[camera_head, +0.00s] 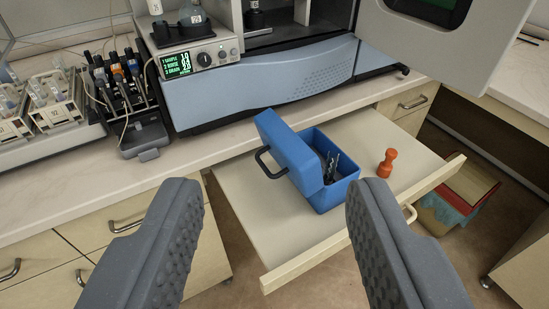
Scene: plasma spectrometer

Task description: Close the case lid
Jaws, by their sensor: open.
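A blue case (338,188) sits on the pulled-out drawer board below the bench. Its blue lid (288,146) is raised and tilted, leaning toward the left, with a black handle (262,163) on its left side. A dark tool with a spiral shape (331,165) shows inside the case, partly hidden by the lid. My gripper (270,225) is open, with its two grey ridged fingers spread wide in the foreground. It is empty and apart from the case, which shows beyond and between the fingers.
An orange-red peg-like object (387,163) stands on the drawer (262,220) right of the case. The blue-grey spectrometer (260,88) is on the bench behind, its door (450,45) open at upper right. Tube racks (55,105) stand at left. An open bin (455,200) is at right.

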